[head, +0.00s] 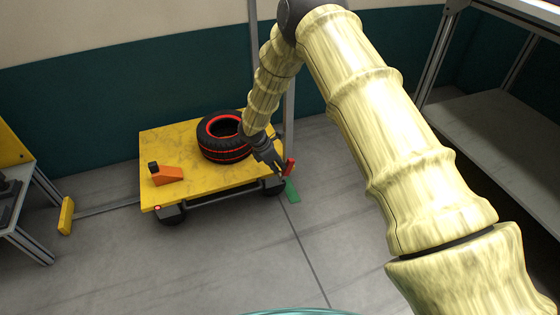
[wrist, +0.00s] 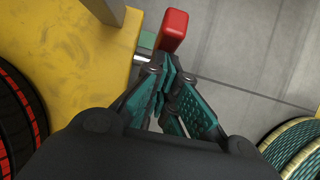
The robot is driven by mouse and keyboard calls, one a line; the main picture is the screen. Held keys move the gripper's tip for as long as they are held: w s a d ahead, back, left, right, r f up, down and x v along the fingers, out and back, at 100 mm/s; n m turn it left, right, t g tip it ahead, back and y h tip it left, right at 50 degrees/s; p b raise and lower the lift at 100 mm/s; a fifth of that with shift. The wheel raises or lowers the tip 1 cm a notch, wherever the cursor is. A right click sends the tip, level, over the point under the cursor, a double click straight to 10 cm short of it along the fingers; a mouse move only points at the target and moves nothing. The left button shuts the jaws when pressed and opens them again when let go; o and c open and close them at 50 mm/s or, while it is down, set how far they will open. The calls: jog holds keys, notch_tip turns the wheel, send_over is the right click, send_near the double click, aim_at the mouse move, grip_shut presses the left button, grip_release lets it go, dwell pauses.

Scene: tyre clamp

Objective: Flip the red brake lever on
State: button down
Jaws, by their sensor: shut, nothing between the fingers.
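The red brake lever (head: 290,166) stands at the right edge of the yellow cart, near a grey upright post. In the wrist view its red block-shaped end (wrist: 173,30) is at the top centre, just beyond my fingertips. My gripper (head: 277,168) is at the cart's right edge, directly left of the lever. In the wrist view my gripper (wrist: 166,72) is shut with nothing held, its fingertips close below the red block. I cannot tell whether the fingertips touch the lever. The lever's lower part is largely hidden.
A black tyre with red rings (head: 222,138) lies on the yellow cart (head: 185,190). An orange wedge (head: 167,175) sits at the cart's left. A green piece (head: 292,190) is below the lever. A shelf rack (head: 490,130) stands at right. Floor in front is clear.

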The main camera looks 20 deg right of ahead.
aim_at(294, 163)
jog(key=shift+w+d+r+y+p, duration=0.15)
jog(key=shift+d+y+p, duration=0.5)
jog(key=shift+p, duration=0.4)
jog(key=shift+s+d+r+y+p, duration=0.15)
jog(key=shift+d+y+p, duration=0.5)
jog(key=shift+p, duration=0.35)
jog(key=shift+w+d+f+y+p, duration=0.1)
jog(key=shift+d+f+y+p, duration=0.1)
jog(key=shift+d+y+p, duration=0.4)
jog(key=shift+w+d+f+y+p, duration=0.15)
jog(key=shift+d+y+p, duration=0.15)
jog(key=shift+y, duration=0.4)
jog(key=shift+d+f+g+y+b, duration=0.15)
jog(key=shift+d+f+y+b, duration=0.2)
jog(key=shift+d+y, duration=0.25)
jog(key=shift+d+f+g+y+b, duration=0.2)
jog(key=shift+d+y+b, duration=0.2)
jog(key=shift+y, duration=0.3)
jog(key=shift+w+d+f+y+b, duration=0.1)
jog(key=shift+d+f+y+b, duration=0.5)
jog(key=shift+b, duration=0.5)
jog(key=shift+w+d+f+y+b, duration=0.1)
jog(key=shift+d+f+y+b, duration=0.15)
jog(key=shift+d+y+b, duration=0.65)
jog(key=shift+a+f, duration=0.1)
